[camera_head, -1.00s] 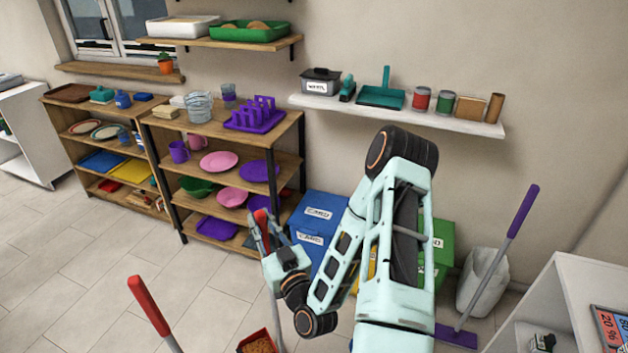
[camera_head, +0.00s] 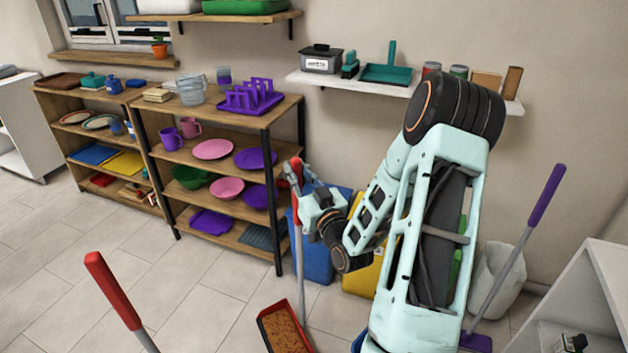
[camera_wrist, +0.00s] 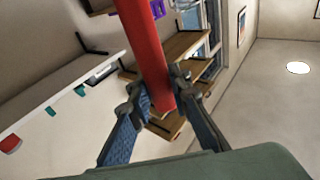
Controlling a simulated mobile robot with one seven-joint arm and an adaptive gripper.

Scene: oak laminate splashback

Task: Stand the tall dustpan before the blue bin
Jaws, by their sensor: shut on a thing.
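The tall dustpan (camera_head: 300,270) has a red handle, a grey pole and a red pan with brown crumbs. It is upright or nearly so. My gripper (camera_head: 298,186) is shut on its red handle, which also shows between the fingers in the wrist view (camera_wrist: 148,50). The blue bin (camera_head: 318,262) stands against the wall, behind the pole and my gripper. My arm hides part of it. The pan is in front of the bin, at the bottom of the head view. I cannot tell whether it touches the floor.
A yellow bin (camera_head: 362,272) is right of the blue one. A shelf unit (camera_head: 262,122) with dishes stands to its left. Another red-handled stick (camera_head: 113,290) rises at front left. A purple-handled tool (camera_head: 545,195) and a white bin (camera_head: 497,275) are at right. The left floor is clear.

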